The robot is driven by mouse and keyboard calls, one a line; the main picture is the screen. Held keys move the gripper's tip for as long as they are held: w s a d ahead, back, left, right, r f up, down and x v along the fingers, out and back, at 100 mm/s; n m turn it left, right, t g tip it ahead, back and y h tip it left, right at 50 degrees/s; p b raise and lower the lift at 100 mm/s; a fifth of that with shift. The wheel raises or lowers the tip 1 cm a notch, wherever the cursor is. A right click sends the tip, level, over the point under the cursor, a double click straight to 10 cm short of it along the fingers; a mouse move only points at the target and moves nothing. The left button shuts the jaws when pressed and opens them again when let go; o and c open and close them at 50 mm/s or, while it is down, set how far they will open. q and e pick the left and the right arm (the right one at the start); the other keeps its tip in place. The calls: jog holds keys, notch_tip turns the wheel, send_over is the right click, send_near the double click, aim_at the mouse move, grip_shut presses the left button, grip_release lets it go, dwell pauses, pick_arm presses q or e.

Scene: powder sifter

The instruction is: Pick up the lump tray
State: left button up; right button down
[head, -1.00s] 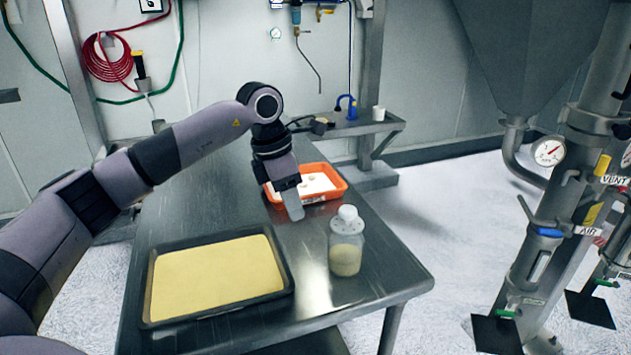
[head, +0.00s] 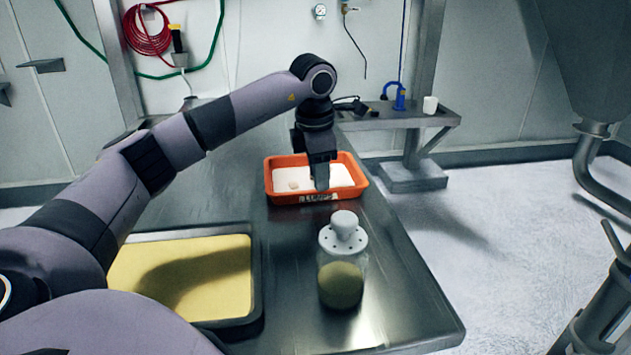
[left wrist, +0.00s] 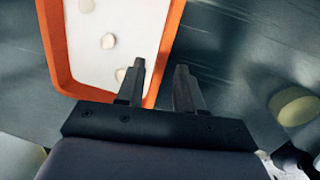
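The lump tray (head: 283,197) is a shallow orange tray with a white liner, pale lumps and a front label reading "LUMPS". It sits on the steel table beyond the jar. My left gripper (head: 320,185) is over the tray's front part in the head view. In the left wrist view the tray (left wrist: 170,40) fills the upper left, and the two fingers of my left gripper (left wrist: 158,85) stand apart. My right gripper is not in view.
A jar with a perforated white lid (head: 342,245) stands near the table's right edge. A dark pan of yellow powder (head: 257,290) lies at front left, partly behind my arm. A side shelf (head: 440,118) holds a white cup (head: 430,105) and a blue item (head: 400,98).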

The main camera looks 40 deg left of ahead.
aim_at(323, 199)
pick_arm(q)
jog(key=f, duration=0.4)
jog(key=shift+w+a+f, duration=0.1)
jog(key=shift+w+f, duration=0.25)
jog(key=shift+w, duration=0.05)
grip_shut()
jog(key=shift+r, duration=0.1)
jog(key=shift+w+r, duration=0.1)
jog(key=shift+r, duration=0.55)
notch_tip(323, 199, up, 19)
jog(key=p, duration=0.2)
jog(key=shift+f, duration=0.15)
